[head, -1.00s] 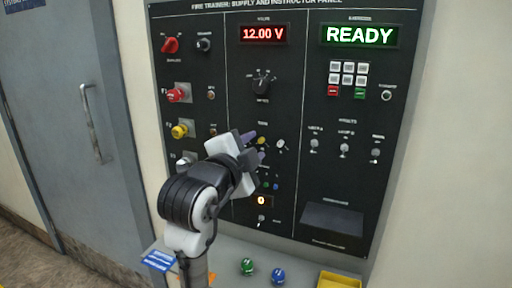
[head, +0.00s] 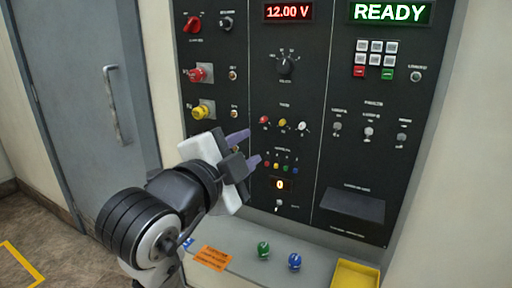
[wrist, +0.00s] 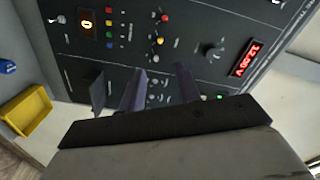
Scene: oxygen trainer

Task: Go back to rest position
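My gripper (head: 245,149) is in front of the lower left part of the black trainer panel (head: 330,150) in the head view. Its two purple fingertips stand apart with nothing between them. In the wrist view the gripper (wrist: 158,78) also shows a gap between its fingers, with the panel behind them. My arm reaches up from the lower left of the head view. The fingers look clear of the panel, though the exact distance cannot be told.
A ledge below the panel holds a green knob (head: 263,249), a blue knob (head: 294,261), an orange label (head: 212,257) and a yellow tray (head: 355,275). A grey door (head: 75,90) stands at left. The displays read 12.00 V and READY. Floor shows at lower left.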

